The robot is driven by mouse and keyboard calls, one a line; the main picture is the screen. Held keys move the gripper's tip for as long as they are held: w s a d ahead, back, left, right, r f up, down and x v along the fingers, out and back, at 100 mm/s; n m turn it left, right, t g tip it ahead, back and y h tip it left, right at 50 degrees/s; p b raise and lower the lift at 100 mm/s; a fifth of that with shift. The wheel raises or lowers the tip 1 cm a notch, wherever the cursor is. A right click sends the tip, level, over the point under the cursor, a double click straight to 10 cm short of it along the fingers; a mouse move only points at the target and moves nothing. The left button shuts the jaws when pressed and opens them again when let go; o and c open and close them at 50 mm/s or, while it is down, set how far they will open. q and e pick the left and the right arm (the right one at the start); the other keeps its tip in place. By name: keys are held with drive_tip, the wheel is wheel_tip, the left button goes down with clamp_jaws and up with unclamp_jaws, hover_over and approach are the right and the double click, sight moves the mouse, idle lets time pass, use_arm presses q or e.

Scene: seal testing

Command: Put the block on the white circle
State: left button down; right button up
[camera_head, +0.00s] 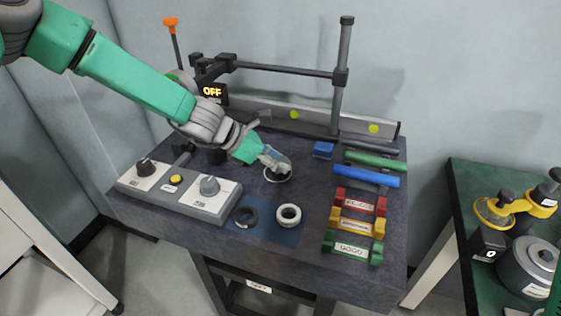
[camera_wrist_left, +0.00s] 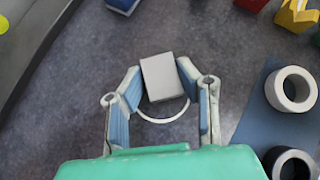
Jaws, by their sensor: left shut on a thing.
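A light grey block (camera_wrist_left: 163,76) is between the fingers of my left gripper (camera_wrist_left: 160,84) in the left wrist view. The gripper is shut on it. The white circle (camera_wrist_left: 162,119) is a thin ring drawn on the dark table, and its lower arc shows just beside the block in that view. The rest of the ring is hidden by the block and fingers. In the head view my left gripper (camera_head: 274,160) is over the white circle (camera_head: 278,178), low above the table. I cannot tell whether the block touches the table. My right gripper is not in view.
A white ring (camera_head: 288,216) and a black ring (camera_head: 246,216) lie on a blue mat (camera_head: 268,234) in front. A knob panel (camera_head: 180,189) stands at front left. Red, yellow and green holders (camera_head: 356,228) and blue and green bars (camera_head: 365,177) are at right. A post frame (camera_head: 341,75) stands behind.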

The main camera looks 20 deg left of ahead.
use_arm(q)
drive_tip(key=shift+a+f, duration=0.4)
drive_tip(key=shift+a, duration=0.45)
drive_tip(key=shift+a+f+b, duration=0.2)
drive_tip(key=shift+f+b, duration=0.1)
drive_tip(key=shift+d, duration=0.25)
drive_tip(key=c, duration=1.5)
unclamp_jaws()
drive_tip(key=shift+s+d, duration=0.1)
drive_tip(key=shift+d, duration=0.2)
drive_tip(key=o, duration=0.3)
drive_tip(key=shift+d, duration=0.5)
drive_tip(key=shift+a, duration=0.6)
drive_tip(key=shift+a+r, duration=0.15)
drive_tip(key=p+v, duration=0.1)
drive_tip(key=v, duration=0.5)
drive_tip(key=p+v, duration=0.2)
drive_tip(key=v, duration=0.4)
drive_tip(key=shift+r, duration=0.45)
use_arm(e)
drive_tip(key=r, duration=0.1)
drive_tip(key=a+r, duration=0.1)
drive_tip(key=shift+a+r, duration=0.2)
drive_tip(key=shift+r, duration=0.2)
use_arm(q)
drive_tip(key=shift+d, duration=0.4)
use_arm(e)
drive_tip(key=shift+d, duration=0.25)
